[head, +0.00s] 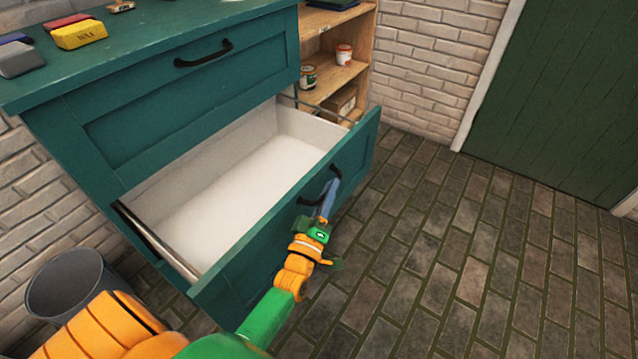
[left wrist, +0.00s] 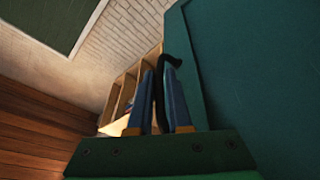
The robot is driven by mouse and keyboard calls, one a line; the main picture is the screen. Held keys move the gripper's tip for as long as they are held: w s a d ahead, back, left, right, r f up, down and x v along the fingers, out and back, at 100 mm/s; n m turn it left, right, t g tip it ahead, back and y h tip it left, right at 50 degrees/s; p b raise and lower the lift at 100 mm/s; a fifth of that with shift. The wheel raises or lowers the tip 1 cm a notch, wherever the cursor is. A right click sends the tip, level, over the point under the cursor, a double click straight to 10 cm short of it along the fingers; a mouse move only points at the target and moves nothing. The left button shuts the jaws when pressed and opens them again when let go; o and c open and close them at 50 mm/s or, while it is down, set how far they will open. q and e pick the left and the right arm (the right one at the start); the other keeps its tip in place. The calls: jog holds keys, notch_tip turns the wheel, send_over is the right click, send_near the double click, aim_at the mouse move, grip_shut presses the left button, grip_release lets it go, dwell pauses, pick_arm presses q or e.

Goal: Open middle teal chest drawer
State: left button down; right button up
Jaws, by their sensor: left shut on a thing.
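The teal chest (head: 130,75) stands at the left in the head view. Its middle drawer (head: 260,245) is pulled far out, and its pale inside is empty. A metal runner shows along the drawer's left side. My left gripper (head: 328,200) is shut on the drawer's black handle (head: 334,172). In the left wrist view the two blue fingers (left wrist: 163,95) close around the black handle (left wrist: 172,60), with the teal drawer front (left wrist: 250,70) to the right. The drawer above is closed, with its own black handle (head: 203,54). My right gripper is not in view.
A wooden shelf (head: 340,45) with small cans stands behind the chest. A grey bucket (head: 70,285) stands at the lower left. Coloured blocks (head: 78,34) lie on the chest top. The brick floor (head: 450,260) is clear on the right, up to a green door (head: 560,100).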

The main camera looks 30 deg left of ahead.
pick_arm(q)
jog(key=shift+s+d, duration=0.1)
jog(key=shift+d, duration=0.75)
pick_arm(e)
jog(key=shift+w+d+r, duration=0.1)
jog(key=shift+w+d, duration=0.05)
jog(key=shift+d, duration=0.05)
pick_arm(q)
jog(key=c, duration=0.9)
grip_release()
jog(key=shift+o, duration=0.2)
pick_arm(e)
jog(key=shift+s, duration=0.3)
pick_arm(q)
jog(key=v, duration=0.7)
jog(key=shift+p, duration=0.4)
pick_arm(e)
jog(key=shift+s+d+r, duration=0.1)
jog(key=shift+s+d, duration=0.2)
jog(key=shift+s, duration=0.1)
